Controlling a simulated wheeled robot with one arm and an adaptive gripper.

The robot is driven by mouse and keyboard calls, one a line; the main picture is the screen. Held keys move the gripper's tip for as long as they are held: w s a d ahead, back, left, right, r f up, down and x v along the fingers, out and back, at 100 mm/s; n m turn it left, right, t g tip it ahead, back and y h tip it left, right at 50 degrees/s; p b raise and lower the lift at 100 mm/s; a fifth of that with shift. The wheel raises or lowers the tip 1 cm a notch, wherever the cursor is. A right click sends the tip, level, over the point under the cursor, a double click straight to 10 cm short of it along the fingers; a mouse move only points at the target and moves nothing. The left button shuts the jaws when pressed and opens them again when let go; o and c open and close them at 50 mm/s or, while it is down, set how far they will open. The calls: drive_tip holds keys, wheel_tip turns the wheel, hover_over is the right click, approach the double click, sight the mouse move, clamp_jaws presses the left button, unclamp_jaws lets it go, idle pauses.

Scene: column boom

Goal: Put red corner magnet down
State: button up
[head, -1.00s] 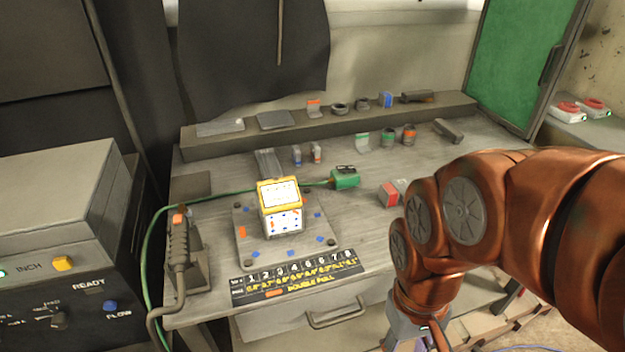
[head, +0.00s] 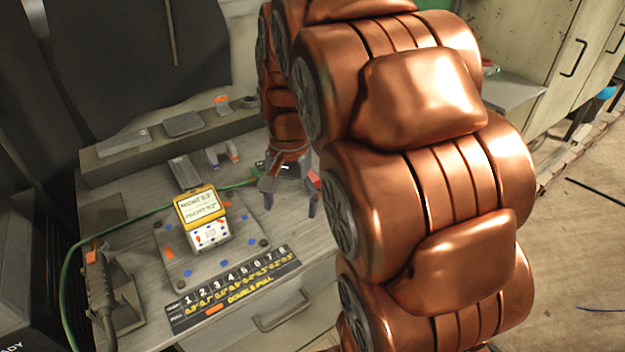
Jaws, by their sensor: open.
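My gripper (head: 289,197) is open, pointing down over the right part of the bench top, right of the square plate. A small patch of red (head: 313,179), likely the red corner magnet, shows at the gripper's right finger. Most of it is hidden by the gripper and arm. I cannot tell whether the finger touches it, or whether it rests on the bench.
A yellow-framed display box (head: 199,206) stands on the square plate (head: 170,262) with blue and orange dots. A green cable (head: 118,220) runs behind it. A numbered strip (head: 235,287) lies in front. A torch-like tool (head: 98,285) stands left. My arm hides the right side.

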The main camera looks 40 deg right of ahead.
drive_tip(key=w+d+m, duration=0.4)
drive_tip(key=w+d, duration=0.2)
drive_tip(key=d, duration=0.2)
drive_tip(key=m+p, duration=0.1)
drive_tip(key=m, duration=0.3)
hover_over(313, 175)
drive_tip(key=d, duration=0.2)
drive_tip(key=f, duration=0.1)
drive_tip(key=shift+s+a+f+t+y+p, duration=0.1)
drive_tip(key=shift+a+f+t+y+p, duration=0.1)
drive_tip(key=shift+f, duration=0.45)
drive_tip(key=shift+s+a+f+t+y+p, duration=0.1)
drive_tip(key=shift+a+f+t, duration=0.1)
drive_tip(key=shift+f, duration=0.45)
drive_tip(key=shift+w+a+f+p, duration=0.1)
drive_tip(key=shift+a+f+p, duration=0.2)
drive_tip(key=shift+f, duration=0.55)
drive_tip(key=shift+w+a+f+p, duration=0.15)
drive_tip(key=shift+f+p, duration=0.2)
drive_tip(key=shift+f, duration=0.5)
drive_tip(key=shift+a+f+p, duration=0.25)
drive_tip(key=shift+f+p, duration=0.05)
drive_tip(key=shift+f, duration=0.55)
clamp_jaws()
